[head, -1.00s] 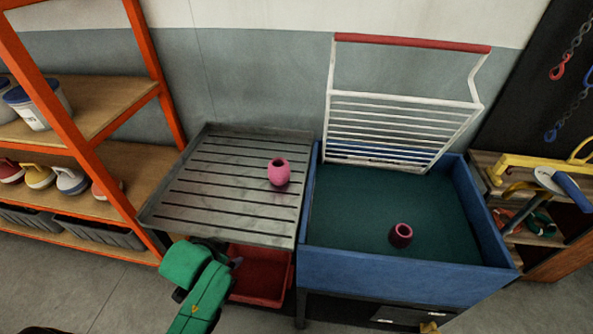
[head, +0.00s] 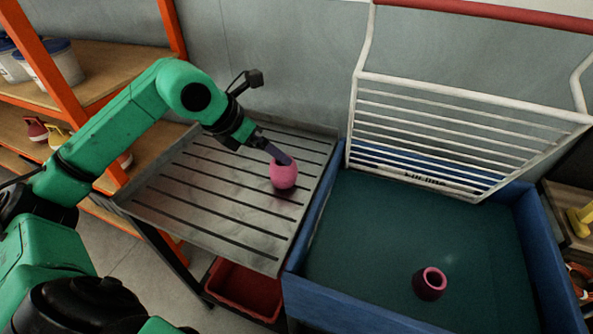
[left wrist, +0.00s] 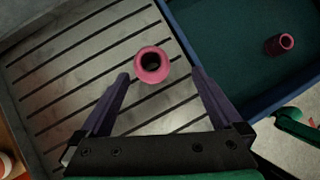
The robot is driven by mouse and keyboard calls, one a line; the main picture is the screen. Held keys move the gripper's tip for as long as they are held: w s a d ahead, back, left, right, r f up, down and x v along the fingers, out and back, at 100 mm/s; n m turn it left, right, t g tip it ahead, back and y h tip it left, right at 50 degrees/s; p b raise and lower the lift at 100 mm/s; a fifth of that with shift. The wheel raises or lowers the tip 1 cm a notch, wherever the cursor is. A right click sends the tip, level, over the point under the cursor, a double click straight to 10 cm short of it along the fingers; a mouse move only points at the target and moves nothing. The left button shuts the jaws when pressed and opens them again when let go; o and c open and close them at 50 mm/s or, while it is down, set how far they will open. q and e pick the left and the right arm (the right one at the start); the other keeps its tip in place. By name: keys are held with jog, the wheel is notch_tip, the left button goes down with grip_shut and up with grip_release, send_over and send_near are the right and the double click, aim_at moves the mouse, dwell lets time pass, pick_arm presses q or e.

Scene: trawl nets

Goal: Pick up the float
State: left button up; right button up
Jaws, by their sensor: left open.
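A pink float (head: 284,174) stands upright on the slatted metal table (head: 215,195), near its right side. In the left wrist view the float (left wrist: 152,65) shows its round dark opening, just beyond and between the fingertips. My left gripper (head: 277,153) is open at the float's upper edge in the head view; its fingers (left wrist: 160,78) stand apart with nothing between them but the float ahead. Whether a finger touches the float cannot be told. A second, darker pink float (head: 430,283) lies in the blue-walled bin; it also shows in the left wrist view (left wrist: 279,44). My right gripper is not in view.
The blue bin (head: 350,312) with a dark green bottom adjoins the table on the right. A white wire rack (head: 460,130) stands at the bin's back edge. An orange shelf (head: 60,75) is at the left, and a red tray (head: 243,288) sits below the table.

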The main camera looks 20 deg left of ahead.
aim_at(288, 170)
pick_arm(q)
jog(key=shift+y, duration=0.4)
jog(key=f+p, duration=0.1)
jog(key=w+f+p, duration=0.1)
jog(key=f, duration=0.1)
jog(key=w+f+p, duration=0.1)
jog(key=shift+w+a+f, duration=0.1)
jog(key=shift+a+f, duration=0.1)
jog(key=shift+f, duration=0.15)
jog(key=p+x, duration=0.2)
jog(key=x, duration=0.6)
jog(key=shift+d+f, duration=0.1)
jog(key=shift+f, duration=0.15)
jog(key=shift+w+f, duration=0.15)
jog(key=shift+f, duration=0.05)
jog(key=c, duration=1.1)
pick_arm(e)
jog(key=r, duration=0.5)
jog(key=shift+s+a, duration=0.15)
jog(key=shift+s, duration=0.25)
pick_arm(q)
jog(key=shift+r, duration=0.2)
